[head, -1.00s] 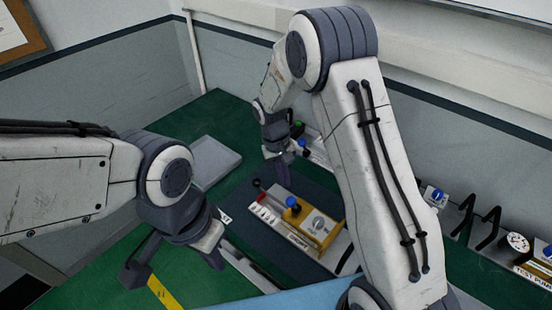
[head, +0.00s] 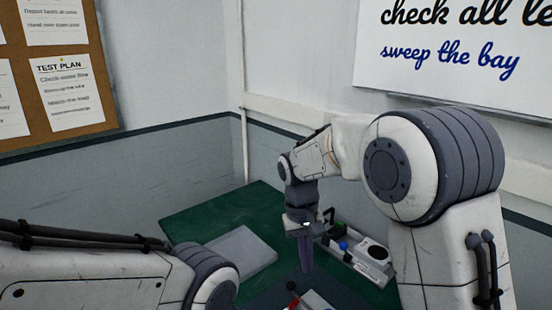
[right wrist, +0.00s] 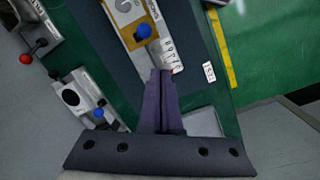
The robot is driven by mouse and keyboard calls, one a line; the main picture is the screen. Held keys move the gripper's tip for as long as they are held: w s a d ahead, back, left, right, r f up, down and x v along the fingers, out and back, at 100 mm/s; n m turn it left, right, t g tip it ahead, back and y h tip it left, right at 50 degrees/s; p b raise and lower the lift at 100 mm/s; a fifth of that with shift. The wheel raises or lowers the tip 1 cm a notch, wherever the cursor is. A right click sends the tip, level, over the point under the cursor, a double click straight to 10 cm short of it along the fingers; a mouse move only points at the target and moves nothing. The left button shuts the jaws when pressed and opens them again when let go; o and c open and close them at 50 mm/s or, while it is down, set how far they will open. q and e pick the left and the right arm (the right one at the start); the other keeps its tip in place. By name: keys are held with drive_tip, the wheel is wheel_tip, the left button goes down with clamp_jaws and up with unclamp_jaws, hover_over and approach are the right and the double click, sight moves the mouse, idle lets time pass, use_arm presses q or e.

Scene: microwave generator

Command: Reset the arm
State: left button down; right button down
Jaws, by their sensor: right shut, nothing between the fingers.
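My right arm comes in from the right in the head view. Its gripper (head: 306,252) points down over the green bench, apart from the devices there. In the right wrist view the two dark fingers (right wrist: 162,88) lie together, shut and empty. A yellow-fronted device with a blue knob (right wrist: 144,28) lies beyond the fingertips in that view. My left arm's grey joint (head: 212,276) is at the lower left of the head view, and its gripper is below the frame.
A grey tray (head: 238,256) lies on the green bench (head: 196,224). A white device with a dial (head: 374,250) stands right of my right gripper. A red-knobbed lever (head: 291,286) shows at the bottom. Walls, a corkboard (head: 55,65) and a whiteboard (head: 450,50) stand behind.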

drive_tip(key=s+a+f+n+y+b, duration=0.1)
drive_tip(key=s+a+f+n+b, duration=0.1)
drive_tip(key=s, duration=1)
drive_tip(key=s+a+f+n+t+y+b, duration=0.1)
drive_tip(key=s+n, duration=0.3)
drive_tip(key=s, duration=0.8)
drive_tip(key=shift+s+a+f+b, duration=0.3)
drive_tip(key=shift+a+f+b, duration=0.2)
drive_tip(key=shift+b, duration=0.1)
